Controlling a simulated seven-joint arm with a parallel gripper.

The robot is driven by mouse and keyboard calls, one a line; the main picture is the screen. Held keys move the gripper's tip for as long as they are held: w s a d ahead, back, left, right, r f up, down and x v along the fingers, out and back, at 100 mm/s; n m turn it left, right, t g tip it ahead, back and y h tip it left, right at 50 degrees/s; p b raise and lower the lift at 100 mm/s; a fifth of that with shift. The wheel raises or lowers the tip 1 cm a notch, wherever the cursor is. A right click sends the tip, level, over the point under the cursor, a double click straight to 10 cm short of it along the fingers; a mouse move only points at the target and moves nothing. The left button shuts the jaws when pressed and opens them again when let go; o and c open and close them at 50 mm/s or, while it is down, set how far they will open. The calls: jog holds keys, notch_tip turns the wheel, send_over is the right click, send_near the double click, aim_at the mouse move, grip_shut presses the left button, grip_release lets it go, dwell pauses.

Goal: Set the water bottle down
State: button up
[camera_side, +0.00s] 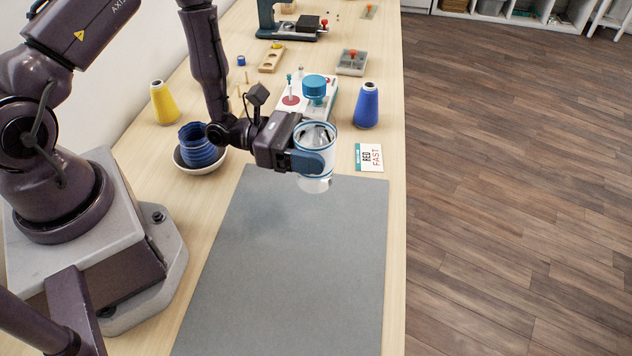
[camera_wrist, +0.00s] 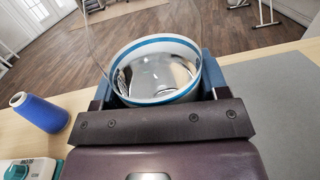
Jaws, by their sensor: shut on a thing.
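The water bottle (camera_side: 315,184) is a clear cylinder with blue bands, held roughly upright over the far end of the grey mat (camera_side: 290,270). My gripper (camera_side: 312,160) is shut on its side, with a blue finger pad across it. A soft shadow on the mat suggests the bottle is off the surface. In the wrist view the bottle's blue-rimmed body (camera_wrist: 160,98) sits between the two blue fingers of my gripper (camera_wrist: 158,85). The wrist view hides its base.
A bowl (camera_side: 200,166) holding a blue coil is left. The mat's near part is clear.

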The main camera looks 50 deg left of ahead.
aim_at(331, 174)
jog(key=shift+f, duration=2.7)
jog(key=shift+f, duration=0.15)
jog(key=o, duration=1.1)
jog(key=v, duration=0.3)
notch_tip(331, 174, up, 6)
jog(key=shift+f, duration=0.1)
jog(key=shift+r, duration=0.75)
